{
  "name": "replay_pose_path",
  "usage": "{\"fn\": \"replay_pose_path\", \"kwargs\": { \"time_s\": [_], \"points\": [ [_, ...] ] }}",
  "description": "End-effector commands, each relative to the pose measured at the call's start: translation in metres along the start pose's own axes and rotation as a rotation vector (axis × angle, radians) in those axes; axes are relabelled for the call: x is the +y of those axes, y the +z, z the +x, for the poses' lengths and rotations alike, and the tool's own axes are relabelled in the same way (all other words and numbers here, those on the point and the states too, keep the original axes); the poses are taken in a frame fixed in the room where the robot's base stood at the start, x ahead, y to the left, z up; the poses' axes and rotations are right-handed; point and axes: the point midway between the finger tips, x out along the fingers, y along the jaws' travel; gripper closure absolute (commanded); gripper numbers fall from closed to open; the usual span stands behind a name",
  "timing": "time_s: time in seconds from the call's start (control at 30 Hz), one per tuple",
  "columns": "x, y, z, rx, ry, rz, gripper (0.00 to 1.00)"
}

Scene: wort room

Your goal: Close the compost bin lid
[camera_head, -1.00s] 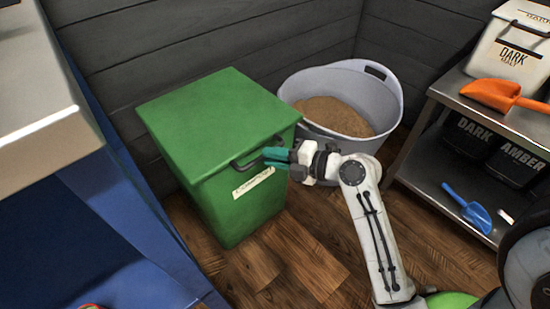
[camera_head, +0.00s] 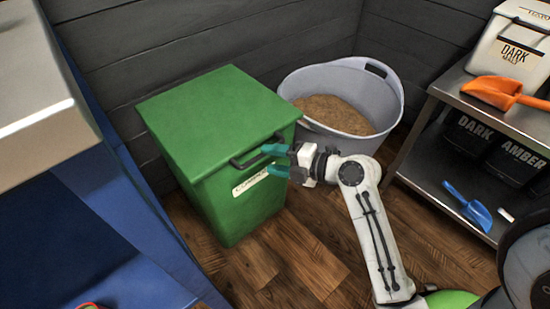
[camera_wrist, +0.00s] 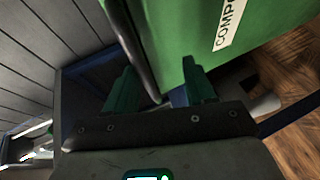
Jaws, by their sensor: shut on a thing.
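The green compost bin (camera_head: 235,205) stands against the dark plank wall. Its green lid (camera_head: 215,115) lies flat across the top and looks closed. A dark bar handle (camera_head: 250,161) sits at the front of the lid, above a white label (camera_head: 250,183). My gripper (camera_head: 276,161) is at the right end of the handle, its teal fingers one above the other. The exact contact is hidden.
A grey tub (camera_head: 340,85) of grain stands just right of the bin. A blue-sided bench (camera_head: 110,210) is at the left. A metal shelf (camera_head: 440,190) with scoops and containers is at the right. Wooden floor (camera_head: 300,245) is clear in front.

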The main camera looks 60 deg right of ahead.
Motion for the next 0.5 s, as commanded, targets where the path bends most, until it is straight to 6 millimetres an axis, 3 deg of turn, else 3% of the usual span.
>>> {"fn": "replay_pose_path", "kwargs": {
  "time_s": [0.03, 0.5],
  "points": [
    [-0.007, 0.0, -0.004, 0.001, -0.017, 0.006, 0.6],
    [-0.001, 0.0, -0.085, -0.003, -0.007, 0.002, 0.6]
  ]
}}
